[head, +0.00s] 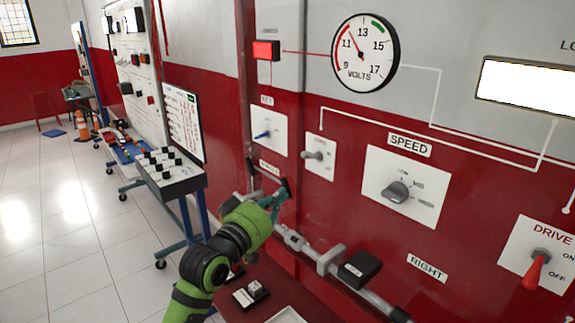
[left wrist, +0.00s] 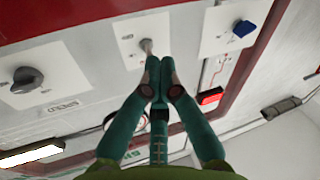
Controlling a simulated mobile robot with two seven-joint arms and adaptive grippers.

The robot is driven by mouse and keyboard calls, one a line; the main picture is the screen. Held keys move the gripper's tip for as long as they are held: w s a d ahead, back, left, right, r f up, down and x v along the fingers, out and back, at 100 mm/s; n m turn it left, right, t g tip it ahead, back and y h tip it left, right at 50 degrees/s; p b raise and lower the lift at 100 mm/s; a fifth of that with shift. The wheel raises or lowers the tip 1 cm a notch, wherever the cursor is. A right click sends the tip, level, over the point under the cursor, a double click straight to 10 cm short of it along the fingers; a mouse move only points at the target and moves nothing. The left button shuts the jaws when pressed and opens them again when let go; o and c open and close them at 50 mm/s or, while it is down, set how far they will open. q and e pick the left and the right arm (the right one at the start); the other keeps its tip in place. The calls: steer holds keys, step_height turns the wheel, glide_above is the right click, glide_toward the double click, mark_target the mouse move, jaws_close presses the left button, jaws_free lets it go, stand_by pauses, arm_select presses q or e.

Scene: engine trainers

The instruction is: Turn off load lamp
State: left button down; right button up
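The load switch (head: 313,155) is a small grey toggle on a white plate on the red panel, under the volt gauge. Its lever also shows in the left wrist view (left wrist: 147,46); its setting is too small to read. A long lamp (head: 530,80) glows white at upper right, its label cut off at "LO"; it also shows lit in the left wrist view (left wrist: 30,154). My left gripper (head: 284,186) is below and left of the toggle. In the left wrist view its teal fingers (left wrist: 160,66) come together, empty, with tips close to the lever; contact is unclear.
A key switch (head: 263,134) with a blue key is left of the load switch. A speed knob (head: 398,191) and a red drive lever (head: 533,270) are to the right. A grey bar with a black block (head: 357,267) runs below. Open tiled floor lies at left.

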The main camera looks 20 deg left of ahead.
arm_select(q)
step_height(320, 180, up, 9)
steer(key=a+t+h, duration=0.1)
steer(key=t, duration=0.1)
steer(key=shift+w+a+r, duration=0.15)
steer(key=shift+w+r, duration=0.05)
steer(key=shift+w, duration=0.1)
arm_select(e)
steer(key=shift+w+a+r, duration=0.1)
steer(key=shift+w+r, duration=0.1)
steer(key=shift+w, duration=0.65)
arm_select(q)
steer(key=shift+w, duration=0.1)
step_height(320, 180, up, 3)
steer(key=p, duration=0.4)
glide_above(310, 156)
steer(key=w+a, duration=0.1)
steer(key=a, duration=0.3)
steer(key=shift+w+d+f, duration=0.1)
steer(key=shift+d, duration=0.05)
steer(key=f, duration=0.1)
steer(key=s+f+p, duration=0.1)
steer(key=s+d+f+p, duration=0.1)
steer(key=shift+f, duration=0.35)
arm_select(e)
steer(key=r, duration=0.5)
steer(key=shift+a+r, duration=0.2)
steer(key=shift+r, duration=0.2)
steer(key=shift+f, duration=0.1)
